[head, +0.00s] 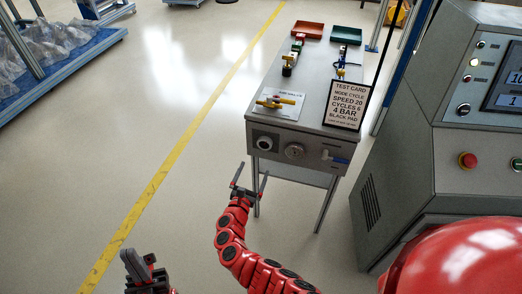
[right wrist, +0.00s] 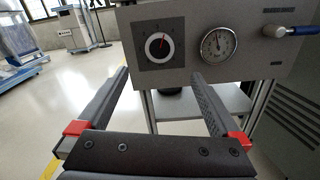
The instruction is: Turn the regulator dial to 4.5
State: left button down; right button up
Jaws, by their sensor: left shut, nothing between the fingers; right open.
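The regulator dial (head: 265,143) is on the left of the grey bench's front panel. In the right wrist view the dial (right wrist: 159,48) has a dark square plate, a white round face and a red pointer directed up and slightly right; its numbers are too small to read. A round white pressure gauge (right wrist: 218,44) is just right of it, its needle roughly upright. My right gripper (head: 252,172) is open and empty, below and in front of the dial, apart from it. My left gripper (head: 133,262) is shut and empty, low at the left, far from the panel.
A blue-handled lever (head: 338,158) sticks out at the panel's right. The bench top (head: 318,82) carries valves, red and green trays and a test card (head: 346,104) reading "4 BAR". A grey console (head: 440,140) stands at right. The floor left of the bench is clear.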

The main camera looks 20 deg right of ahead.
aim_at(264, 146)
jog(key=b+x, duration=0.2)
jog(key=x, duration=0.1)
jog(key=b+x, duration=0.2)
jog(key=x, duration=0.2)
jog(key=b+x, duration=0.2)
jog(key=x, duration=0.1)
jog(key=shift+w+d+f, duration=0.1)
jog(key=shift+d+f, duration=0.05)
jog(key=shift+f, duration=0.2)
jog(key=shift+w+d+r+b, duration=0.3)
jog(key=shift+w+d+b, duration=0.1)
jog(key=shift+w, duration=0.3)
jog(key=c, duration=1.3)
jog(key=shift+f, duration=0.1)
